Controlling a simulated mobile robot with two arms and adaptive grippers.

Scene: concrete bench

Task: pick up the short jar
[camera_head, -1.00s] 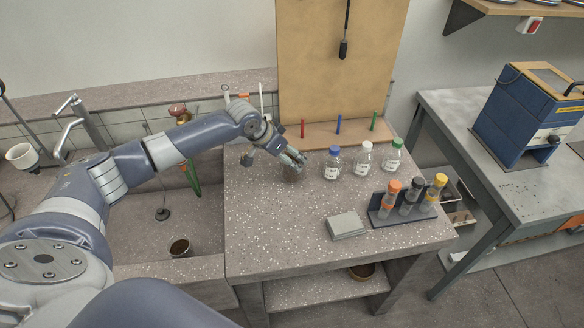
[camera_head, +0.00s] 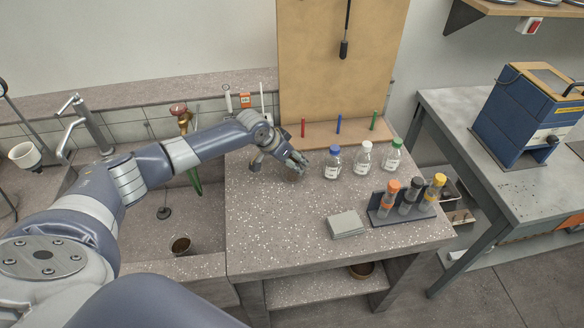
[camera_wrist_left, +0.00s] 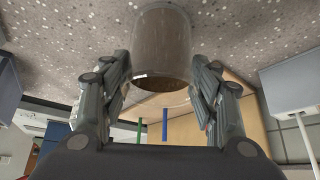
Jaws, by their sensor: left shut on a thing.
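The short jar (camera_wrist_left: 162,45) is a clear, squat glass vessel with a brownish tint. In the left wrist view it stands between both fingers of my left gripper (camera_wrist_left: 161,65), which is shut on it. In the head view my left gripper (camera_head: 299,161) is low over the back left of the speckled bench (camera_head: 270,210). There the jar is mostly hidden by the fingers, and I cannot tell whether it touches the bench. My right gripper is in neither view.
Bottles with blue (camera_head: 333,165), white (camera_head: 362,160) and green (camera_head: 393,156) caps stand right of my left gripper. A rack of capped tubes (camera_head: 403,214) and a grey block (camera_head: 346,224) are nearer the front. The bench's front left is clear. A sink lies left.

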